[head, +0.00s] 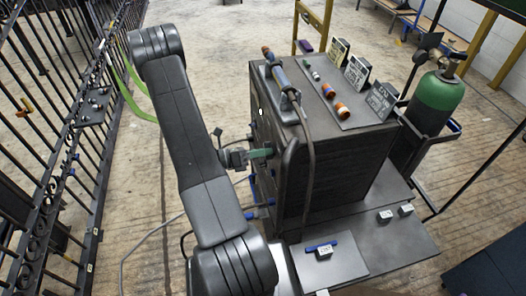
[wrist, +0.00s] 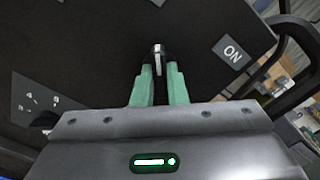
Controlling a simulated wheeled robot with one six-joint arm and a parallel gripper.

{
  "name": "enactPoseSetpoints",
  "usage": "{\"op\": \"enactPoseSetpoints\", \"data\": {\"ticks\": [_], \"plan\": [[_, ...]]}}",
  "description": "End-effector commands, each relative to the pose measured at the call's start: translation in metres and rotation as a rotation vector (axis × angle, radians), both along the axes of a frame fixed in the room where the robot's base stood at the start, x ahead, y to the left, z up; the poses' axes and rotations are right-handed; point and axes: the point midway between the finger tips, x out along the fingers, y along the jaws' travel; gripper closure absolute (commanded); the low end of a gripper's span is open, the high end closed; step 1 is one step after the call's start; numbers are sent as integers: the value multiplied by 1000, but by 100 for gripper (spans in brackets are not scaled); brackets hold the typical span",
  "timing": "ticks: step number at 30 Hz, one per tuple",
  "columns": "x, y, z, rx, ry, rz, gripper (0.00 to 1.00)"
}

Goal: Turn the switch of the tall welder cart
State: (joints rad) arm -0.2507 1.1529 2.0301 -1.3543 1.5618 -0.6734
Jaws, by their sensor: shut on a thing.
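The tall welder cart (head: 345,170) is a dark box-shaped cabinet in the middle of the head view, with its front face turned to the left. My gripper (head: 262,153) reaches that face from the left. In the wrist view, my gripper's green fingers (wrist: 158,75) are closed on the switch (wrist: 158,60), a small dark knob with a pale pointer stripe, on the black panel (wrist: 100,45). The stripe points nearly straight up in this view. A grey ON label (wrist: 232,52) lies to the right of the knob. The fingers hide the knob's sides.
A black iron fence (head: 70,150) runs along the left. A green gas cylinder (head: 438,92) stands behind the cart. Small coloured parts (head: 328,90) and tags (head: 357,70) sit on top. A cable hangs down the cart's front. Open floor lies between fence and cart.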

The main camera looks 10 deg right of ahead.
Motion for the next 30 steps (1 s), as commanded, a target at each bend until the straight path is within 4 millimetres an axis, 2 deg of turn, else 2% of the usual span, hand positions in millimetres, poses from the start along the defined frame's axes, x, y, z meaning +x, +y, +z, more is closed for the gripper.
{"op": "enactPoseSetpoints", "data": {"ticks": [5, 6, 9, 20, 23, 30], "plan": [[0, 0, -1, 1, 2, 0, 100], [0, 0, -1, 1, 2, 0, 82], [0, 0, -1, 1, 1, 1, 66], [0, 4, 0, 1, -1, 2, 66], [1, 12, -1, 1, -2, 4, 66], [-1, 49, -2, 0, -3, 6, 66]]}}
